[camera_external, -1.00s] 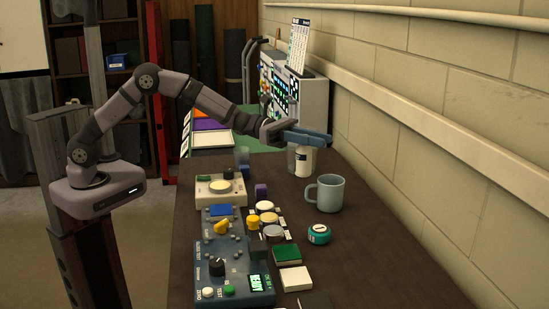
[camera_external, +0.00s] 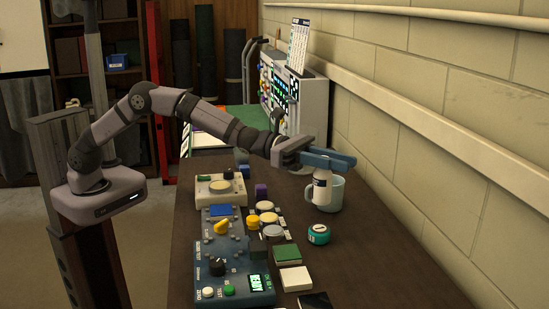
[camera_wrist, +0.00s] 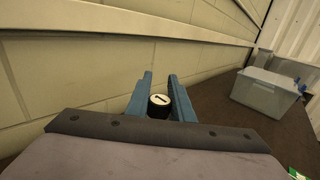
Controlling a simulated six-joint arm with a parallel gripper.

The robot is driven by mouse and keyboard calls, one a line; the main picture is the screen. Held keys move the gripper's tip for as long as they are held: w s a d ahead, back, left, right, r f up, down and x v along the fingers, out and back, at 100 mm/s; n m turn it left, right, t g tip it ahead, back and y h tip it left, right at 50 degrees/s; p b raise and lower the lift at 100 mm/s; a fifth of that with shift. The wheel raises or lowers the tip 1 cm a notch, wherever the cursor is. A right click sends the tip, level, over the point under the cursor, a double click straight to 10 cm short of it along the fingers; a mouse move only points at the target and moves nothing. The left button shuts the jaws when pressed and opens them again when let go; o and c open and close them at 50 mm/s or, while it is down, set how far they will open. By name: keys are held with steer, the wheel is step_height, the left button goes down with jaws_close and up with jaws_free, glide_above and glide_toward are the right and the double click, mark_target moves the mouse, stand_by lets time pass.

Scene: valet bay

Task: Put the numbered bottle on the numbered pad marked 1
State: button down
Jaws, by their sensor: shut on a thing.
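The white bottle with a dark label (camera_external: 322,188) is upright in the external view. My gripper (camera_external: 328,160) is shut on its top with its blue fingers. In the wrist view the bottle's round white cap (camera_wrist: 159,100), with a dark mark like a 1, sits between the fingers of my gripper (camera_wrist: 160,78). The bottle is in front of the pale blue mug (camera_external: 338,190) and hides part of it. I cannot tell whether they touch or whether the bottle is clear of the bench. Small round pads (camera_external: 269,217) lie left of the bottle; their numbers are unreadable.
A teal round tin (camera_external: 318,234) stands nearer the camera. Green (camera_external: 287,254) and white (camera_external: 295,278) square pads lie in front. A blue control box (camera_external: 232,262) fills the left of the bench. The block wall borders the right. A lidded clear bin (camera_wrist: 264,92) shows in the wrist view.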

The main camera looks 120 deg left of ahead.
step_height(320, 180, down, 7)
steer(key=p, duration=0.1)
stand_by(0.6)
steer(key=shift+f, duration=0.3)
steer(key=c, duration=1.6)
jaws_free()
steer(key=shift+o, duration=0.2)
steer(key=shift+r+p, duration=0.2)
steer(key=shift+p, duration=0.1)
steer(key=s+b, duration=0.4)
steer(key=s, duration=0.8)
